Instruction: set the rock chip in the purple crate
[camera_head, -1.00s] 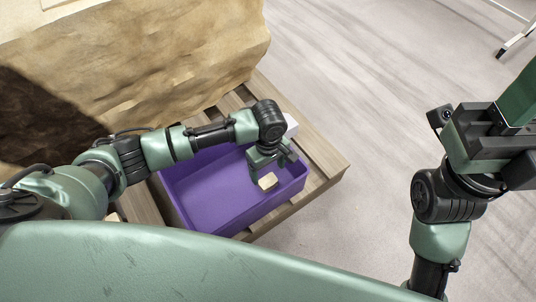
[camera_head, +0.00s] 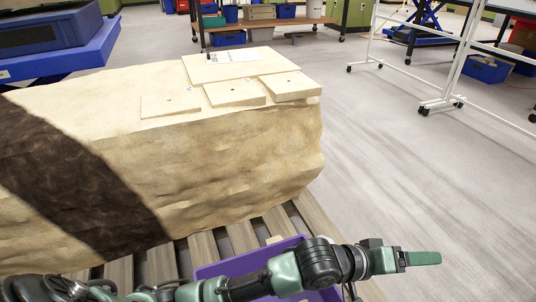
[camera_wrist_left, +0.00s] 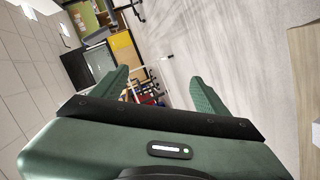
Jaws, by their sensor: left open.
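The purple crate (camera_head: 245,262) shows only in part at the bottom of the head view, on the wooden pallet, with my left arm lying across it. My left gripper (camera_head: 422,258) is out to the right of the crate, pointing right. In the left wrist view it (camera_wrist_left: 158,92) is open, with nothing between its fingers. My right gripper is out of view.
A big tan rock block (camera_head: 220,150) with a dark band stands behind the crate, with flat slabs (camera_head: 235,92) on top. A small pale block (camera_head: 275,240) lies by the crate's far rim. Open floor (camera_head: 420,170) is at the right; a white wheeled frame (camera_head: 455,70) stands farther back.

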